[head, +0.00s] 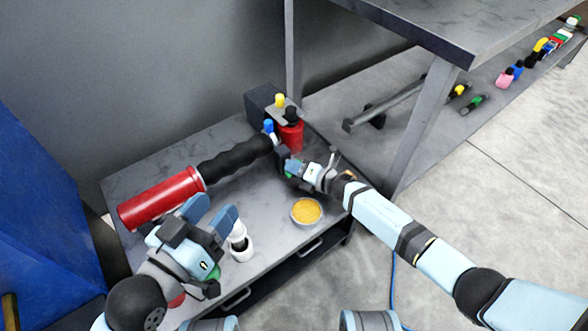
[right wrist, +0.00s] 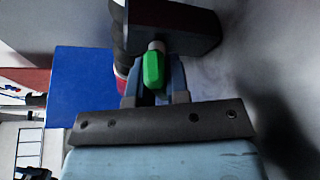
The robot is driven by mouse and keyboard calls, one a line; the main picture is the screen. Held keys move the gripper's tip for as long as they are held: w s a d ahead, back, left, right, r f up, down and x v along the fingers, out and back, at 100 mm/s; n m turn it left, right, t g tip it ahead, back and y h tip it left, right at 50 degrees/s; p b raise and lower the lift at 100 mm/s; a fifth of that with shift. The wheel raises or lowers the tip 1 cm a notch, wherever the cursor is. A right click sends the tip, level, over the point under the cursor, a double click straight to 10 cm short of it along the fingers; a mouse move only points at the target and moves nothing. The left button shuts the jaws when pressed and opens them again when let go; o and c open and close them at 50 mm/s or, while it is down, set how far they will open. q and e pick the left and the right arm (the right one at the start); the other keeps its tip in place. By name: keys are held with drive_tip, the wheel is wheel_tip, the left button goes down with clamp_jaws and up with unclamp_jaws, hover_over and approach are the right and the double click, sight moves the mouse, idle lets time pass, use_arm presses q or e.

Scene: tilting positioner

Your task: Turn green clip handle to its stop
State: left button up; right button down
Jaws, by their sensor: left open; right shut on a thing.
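The green clip handle (right wrist: 153,70) shows in the right wrist view, below a dark block (right wrist: 180,25) from which it sticks out. My right gripper (right wrist: 154,88) is shut on it, one finger on each side. In the head view my right gripper (head: 287,163) is at the bench's far right part, by the end of a black ribbed sleeve, and mostly hides the handle; only a bit of green shows. My left gripper (head: 212,213) is open and empty above the front left of the bench, near a red cylinder.
The red cylinder (head: 160,199) with the black ribbed sleeve (head: 235,158) lies across the bench (head: 135,178). A yellow-filled bowl (head: 306,211) and a white bottle (head: 239,240) stand near the front edge. A red container (head: 291,135) stands behind my right gripper. A taller table (head: 425,30) is at the right.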

drive_tip(key=c, duration=1.1)
unclamp_jaws()
